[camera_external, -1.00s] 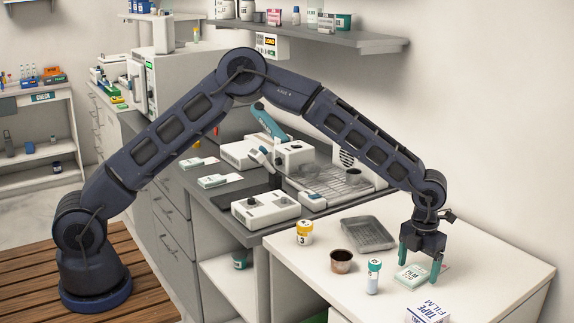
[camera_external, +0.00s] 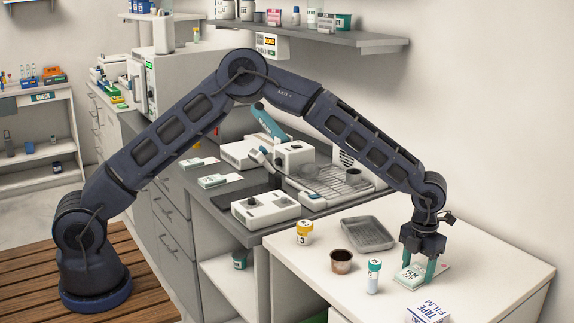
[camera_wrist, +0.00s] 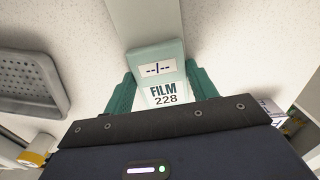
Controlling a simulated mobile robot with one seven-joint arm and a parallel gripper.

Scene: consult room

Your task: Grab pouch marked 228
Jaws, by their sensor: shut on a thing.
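The pouch marked 228 is a flat, pale green and white packet, and its label in the wrist view (camera_wrist: 160,85) reads "FILM 228". In the external view the pouch (camera_external: 408,274) lies at table height on the white table (camera_external: 330,265). My gripper (camera_external: 420,270) points down over it with its green fingers on either side of the pouch. In the wrist view my gripper (camera_wrist: 162,88) is shut on the pouch's two sides. The fingers hide part of its edges.
A "TAPE FILM" box (camera_external: 428,312) stands in front. The table's right end is clear.

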